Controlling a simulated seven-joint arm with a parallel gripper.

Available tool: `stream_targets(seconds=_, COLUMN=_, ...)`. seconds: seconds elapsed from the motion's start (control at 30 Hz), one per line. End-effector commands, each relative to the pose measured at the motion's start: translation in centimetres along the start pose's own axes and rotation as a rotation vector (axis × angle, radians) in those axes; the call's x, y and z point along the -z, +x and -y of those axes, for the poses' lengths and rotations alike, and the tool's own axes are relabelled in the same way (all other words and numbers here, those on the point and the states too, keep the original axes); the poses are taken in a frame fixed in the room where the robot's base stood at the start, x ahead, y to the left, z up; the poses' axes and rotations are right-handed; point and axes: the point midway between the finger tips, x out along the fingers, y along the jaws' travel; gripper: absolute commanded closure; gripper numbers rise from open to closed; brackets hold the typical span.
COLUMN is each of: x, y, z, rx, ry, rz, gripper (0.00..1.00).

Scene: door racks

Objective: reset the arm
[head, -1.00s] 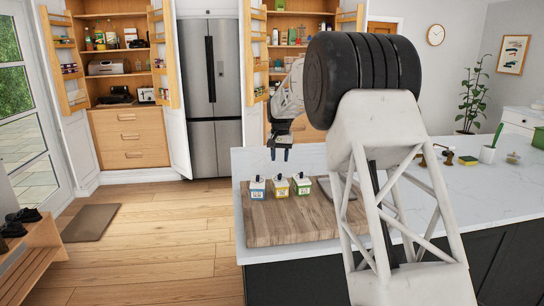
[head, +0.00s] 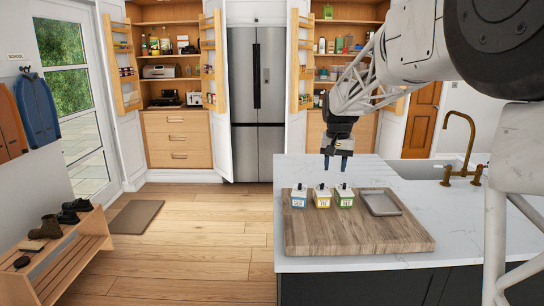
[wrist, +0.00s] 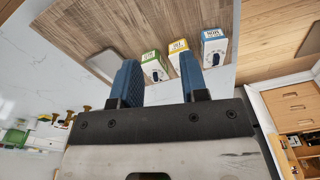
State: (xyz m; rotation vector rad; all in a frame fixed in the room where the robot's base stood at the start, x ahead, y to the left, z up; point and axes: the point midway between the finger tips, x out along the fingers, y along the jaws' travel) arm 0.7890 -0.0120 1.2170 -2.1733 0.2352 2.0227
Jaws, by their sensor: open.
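My gripper (head: 337,162) hangs above the back part of the kitchen island, fingers down, in the head view. It is open and empty. In the wrist view its two blue fingers (wrist: 163,85) stand apart with nothing between them. Beyond the fingertips, a wooden board (head: 300,237) lies on the island. On its back edge stand three small cartons in a row: blue (head: 298,198), yellow (head: 322,197) and green (head: 345,196). They also show in the wrist view, green (wrist: 153,66), yellow (wrist: 178,55) and blue (wrist: 214,46). My gripper touches none of them.
A grey tray (head: 380,203) lies on the board right of the cartons. A sink with a brass tap (head: 462,150) is at the island's right. Open door racks (head: 211,62) flank the fridge (head: 257,90).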

Motion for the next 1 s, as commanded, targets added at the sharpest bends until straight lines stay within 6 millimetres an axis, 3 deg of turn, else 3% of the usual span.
stream_targets(seconds=0.43, x=-12.1, y=-2.6, z=-2.5, rx=0.006, ry=-0.052, rz=-0.042, gripper=0.6)
stream_targets(seconds=1.0, x=-27.7, y=-2.1, z=-5.8, rx=0.012, ry=-0.119, rz=-0.094, gripper=0.6)
